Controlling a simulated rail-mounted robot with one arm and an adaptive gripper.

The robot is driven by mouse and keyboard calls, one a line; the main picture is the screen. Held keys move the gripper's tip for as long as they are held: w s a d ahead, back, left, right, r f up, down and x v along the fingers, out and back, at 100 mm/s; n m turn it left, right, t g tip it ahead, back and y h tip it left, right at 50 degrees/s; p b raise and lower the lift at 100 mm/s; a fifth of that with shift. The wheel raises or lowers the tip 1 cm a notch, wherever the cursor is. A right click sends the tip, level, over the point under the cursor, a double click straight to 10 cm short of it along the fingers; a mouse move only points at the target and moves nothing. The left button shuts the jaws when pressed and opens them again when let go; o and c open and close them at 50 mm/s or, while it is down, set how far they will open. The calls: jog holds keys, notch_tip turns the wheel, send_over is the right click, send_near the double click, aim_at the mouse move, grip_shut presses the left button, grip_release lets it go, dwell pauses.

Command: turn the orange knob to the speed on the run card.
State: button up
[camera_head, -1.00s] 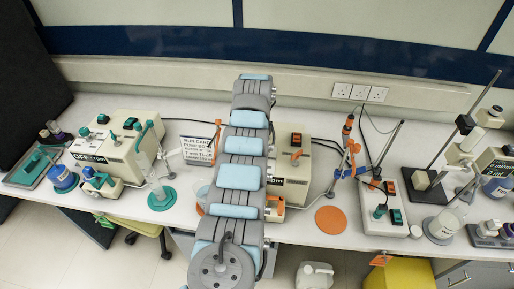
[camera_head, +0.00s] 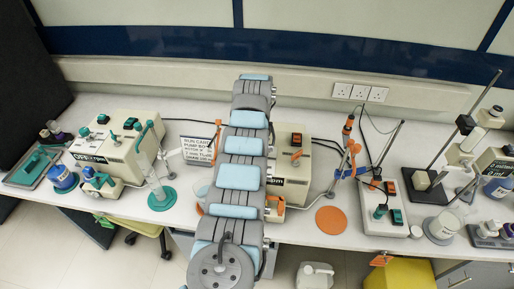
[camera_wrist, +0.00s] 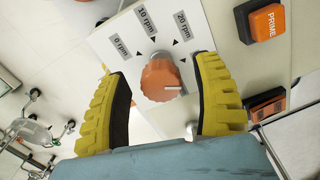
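The cream pump box (camera_head: 290,187) is partly behind my arm.
An orange PRIME button (camera_wrist: 262,22) and another orange switch (camera_wrist: 267,101) lie right of the dial. A second pump with teal parts (camera_head: 117,145) stands left. An orange disc (camera_head: 330,220) and a white switch box (camera_head: 382,212) stand right.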

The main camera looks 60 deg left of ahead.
jog(key=shift+r, duration=0.1)
notch_tip(320, 180, up, 12)
dwell(0.6)
dwell(0.4)
